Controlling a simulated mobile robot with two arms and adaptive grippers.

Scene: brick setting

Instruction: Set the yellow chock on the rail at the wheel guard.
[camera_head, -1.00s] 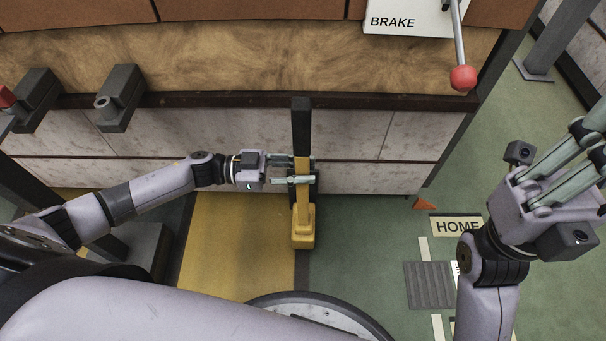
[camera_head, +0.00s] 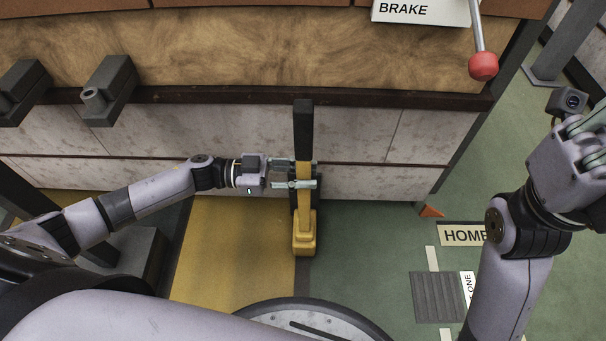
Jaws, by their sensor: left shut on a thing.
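The yellow chock (camera_head: 304,236) has a yellow block at its lower end and a long upright bar with a black upper part. My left gripper (camera_head: 306,176) is shut around the bar at mid-height, above the yellow block. The chock is upright in front of the pale panelled wall; I cannot tell if its block touches the floor. My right gripper (camera_head: 592,135) is at the right edge, away from the chock; its fingers are mostly cut off by the frame. I cannot make out a rail or a wheel guard for certain.
A wooden ledge (camera_head: 230,50) with a dark edge runs above the wall. A BRAKE plate (camera_head: 415,10) and red-knobbed lever (camera_head: 483,65) are at the upper right. Two dark blocks stick out at left, one here (camera_head: 108,92). A HOME sign (camera_head: 461,236) lies on the green floor.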

